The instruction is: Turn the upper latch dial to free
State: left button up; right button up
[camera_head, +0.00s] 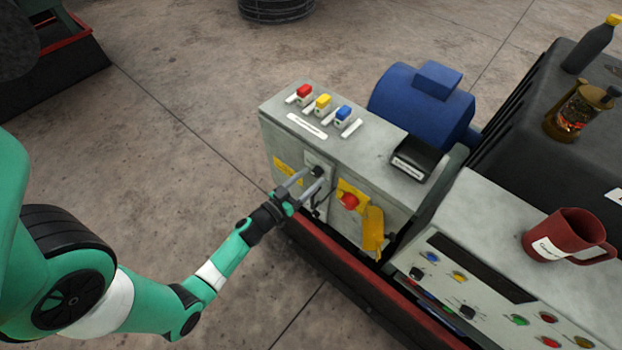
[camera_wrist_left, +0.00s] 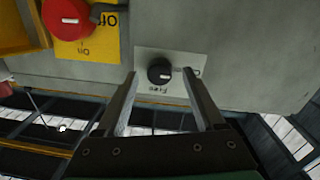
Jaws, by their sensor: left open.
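A small black dial (camera_head: 318,171) sits high on the side face of the grey cabinet (camera_head: 380,160). In the left wrist view the dial (camera_wrist_left: 159,71) is round, on a pale plate (camera_wrist_left: 170,90). The lettering is upside down there: "Free" below the dial and a partly hidden word to its right. A short white mark shows on the dial, roughly sideways. My left gripper (camera_head: 311,180) is open and empty, pointing at the cabinet face. Its fingers flank the dial in the left wrist view; I cannot tell whether they touch it. My right gripper is not seen.
A red On/Off knob (camera_head: 349,201) on a yellow plate sits close right of the dial, with a yellow hasp (camera_head: 373,228) below. Red, yellow and blue switches (camera_head: 322,104) top the cabinet. A red rail (camera_head: 340,262) runs along its foot. A mug (camera_head: 568,236) stands on the console.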

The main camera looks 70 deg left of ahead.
pick_arm(q)
jog(key=shift+w+a, duration=0.2)
jog(key=shift+w, duration=0.3)
grip_shut()
